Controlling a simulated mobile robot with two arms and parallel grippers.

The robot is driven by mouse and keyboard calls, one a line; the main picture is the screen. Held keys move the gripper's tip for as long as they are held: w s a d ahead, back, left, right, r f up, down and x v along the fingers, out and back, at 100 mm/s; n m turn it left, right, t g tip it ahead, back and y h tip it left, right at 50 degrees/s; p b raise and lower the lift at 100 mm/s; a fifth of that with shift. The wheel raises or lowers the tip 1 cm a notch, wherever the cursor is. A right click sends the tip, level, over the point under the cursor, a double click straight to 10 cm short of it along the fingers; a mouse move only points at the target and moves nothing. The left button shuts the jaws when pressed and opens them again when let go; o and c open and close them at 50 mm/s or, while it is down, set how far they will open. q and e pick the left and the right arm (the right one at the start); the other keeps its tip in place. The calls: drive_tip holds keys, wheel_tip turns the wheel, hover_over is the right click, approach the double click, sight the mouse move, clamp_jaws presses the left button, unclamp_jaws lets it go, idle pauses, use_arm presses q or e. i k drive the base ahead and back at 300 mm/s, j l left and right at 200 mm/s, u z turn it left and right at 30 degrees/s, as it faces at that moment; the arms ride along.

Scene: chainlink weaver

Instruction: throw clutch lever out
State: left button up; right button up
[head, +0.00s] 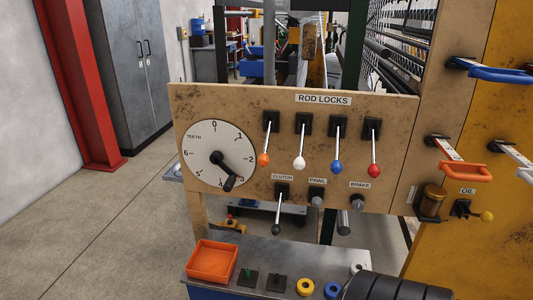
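The clutch lever (279,212) is below the CLUTCH label (283,177) on the brown control panel (240,110). It has a black mount, a thin metal rod and a dark round knob, and it hangs down and slightly left. The pawl control (317,197) and the brake control (351,207) are to its right. Neither gripper shows in the head view, and nothing touches the clutch lever. A dark ribbed part at the bottom right looks like my own arm.
Above are four rod-lock levers with orange, white, blue and red knobs. A TEETH dial (216,145) with a black crank is at left. A metal bench (265,255) below holds an orange tray (212,261) and small parts. Orange and blue handles jut out at right. Open floor lies left.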

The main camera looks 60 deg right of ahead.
sight(275, 230)
drive_tip(key=k+l+z, duration=0.1)
drive_tip(key=z, duration=1.6)
drive_tip(key=k+l, duration=0.05)
drive_tip(key=l, duration=0.05)
